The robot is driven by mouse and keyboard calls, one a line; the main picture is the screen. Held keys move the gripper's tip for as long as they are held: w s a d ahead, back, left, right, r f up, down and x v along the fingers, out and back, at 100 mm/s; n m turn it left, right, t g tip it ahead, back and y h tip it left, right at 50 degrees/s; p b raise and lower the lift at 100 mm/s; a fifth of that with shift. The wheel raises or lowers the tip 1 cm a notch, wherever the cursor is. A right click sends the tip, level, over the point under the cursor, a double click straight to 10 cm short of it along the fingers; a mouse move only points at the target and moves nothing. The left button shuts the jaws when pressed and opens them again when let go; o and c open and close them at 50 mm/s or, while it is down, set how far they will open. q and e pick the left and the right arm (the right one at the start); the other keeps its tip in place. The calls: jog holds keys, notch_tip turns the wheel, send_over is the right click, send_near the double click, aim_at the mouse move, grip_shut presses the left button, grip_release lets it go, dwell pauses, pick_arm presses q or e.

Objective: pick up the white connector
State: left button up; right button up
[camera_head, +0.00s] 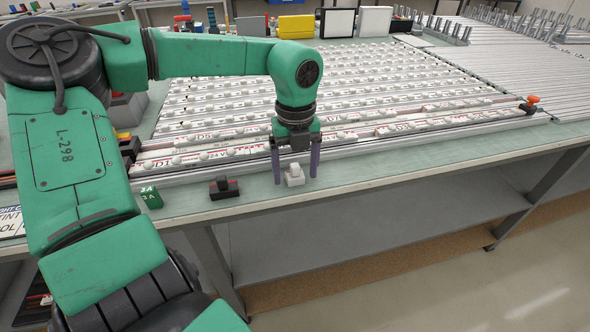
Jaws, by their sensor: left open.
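The white connector (294,176) is a small white block on the front strip of the green-grey table, near its edge. My left gripper (295,177) points straight down over it, with its two purple fingers apart, one on each side of the connector. A gap shows between the connector and the fingers, so the gripper is open. I cannot tell exactly how high the fingertips are above the table. My right gripper is not in view.
A black block with a red part (223,188) and a green block (151,197) lie to the left along the front edge. Behind is a frame of metal rails (400,152) with labelled strips. An orange knob (531,102) stands at right.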

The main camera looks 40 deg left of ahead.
pick_arm(q)
jog(key=shift+w+f, duration=0.1)
jog(key=shift+f, duration=0.3)
grip_shut()
jog(key=shift+r, duration=0.15)
